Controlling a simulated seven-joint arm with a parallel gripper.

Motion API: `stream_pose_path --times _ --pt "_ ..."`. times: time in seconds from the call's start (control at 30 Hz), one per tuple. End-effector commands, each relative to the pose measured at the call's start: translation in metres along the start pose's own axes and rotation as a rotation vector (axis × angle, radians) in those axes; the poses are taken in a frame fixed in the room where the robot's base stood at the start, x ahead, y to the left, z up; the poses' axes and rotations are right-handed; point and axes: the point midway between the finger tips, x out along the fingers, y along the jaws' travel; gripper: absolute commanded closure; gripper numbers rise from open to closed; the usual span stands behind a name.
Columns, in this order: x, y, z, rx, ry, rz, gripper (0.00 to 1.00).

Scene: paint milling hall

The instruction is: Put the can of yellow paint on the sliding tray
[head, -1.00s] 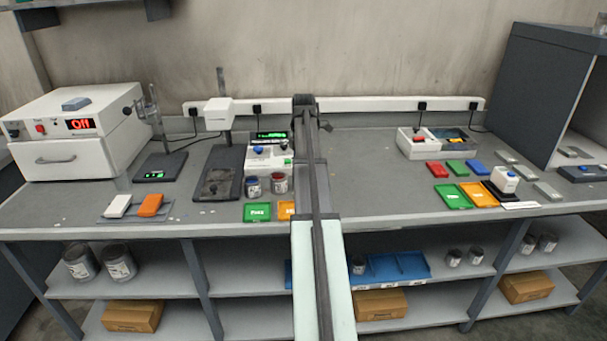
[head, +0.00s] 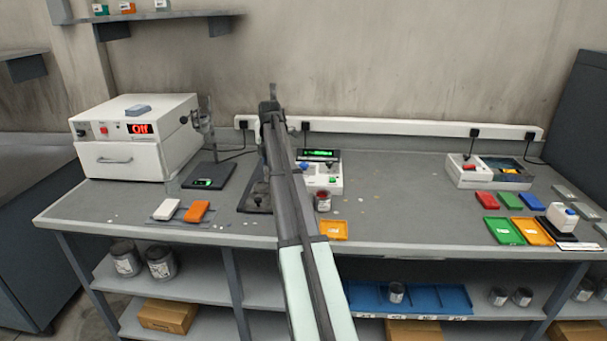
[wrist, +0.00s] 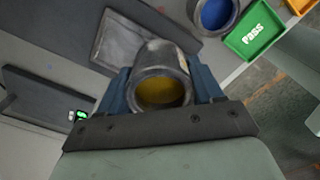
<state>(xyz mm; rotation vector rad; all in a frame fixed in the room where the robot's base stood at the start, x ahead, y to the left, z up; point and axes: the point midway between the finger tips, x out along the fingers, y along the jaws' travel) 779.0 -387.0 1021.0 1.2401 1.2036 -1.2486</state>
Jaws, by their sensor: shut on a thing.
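The can of yellow paint (wrist: 160,58) is in the wrist view, an open grey metal can with yellow paint inside. My gripper (wrist: 165,84) is shut on it, with a blue-grey finger on each side. A flat grey plate with a raised rim (wrist: 122,42), which looks like the sliding tray, lies beyond the can on a dark base. The can hides part of it, and I cannot tell the height between them. In the head view the dark stand base (head: 250,200) is partly behind my arm, which hides my gripper and the can there.
A can of blue paint (wrist: 215,14) and a green PASS tray (wrist: 254,36) are close by on the right. A can of red paint (head: 323,201) and an orange tray (head: 334,231) stand near the front edge. A black scale (head: 209,176) is left of the stand.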

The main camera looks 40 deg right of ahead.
Motion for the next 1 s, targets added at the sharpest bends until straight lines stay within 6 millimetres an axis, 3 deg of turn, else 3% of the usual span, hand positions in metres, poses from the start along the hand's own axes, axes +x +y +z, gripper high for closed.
stream_pose_path --times 0.03,0.13,0.3,0.67,1.0 --pt "-0.003 0.019 -0.006 -0.017 0.0 0.0 0.7" --pt "-0.006 0.043 -0.011 -0.036 -0.001 0.001 0.7" --pt "-0.01 0.061 -0.001 -0.038 -0.004 0.007 0.7" --pt "-0.003 0.064 0.001 -0.044 -0.007 0.014 0.7" --pt "0.025 0.064 0.001 -0.044 -0.007 0.014 0.7"
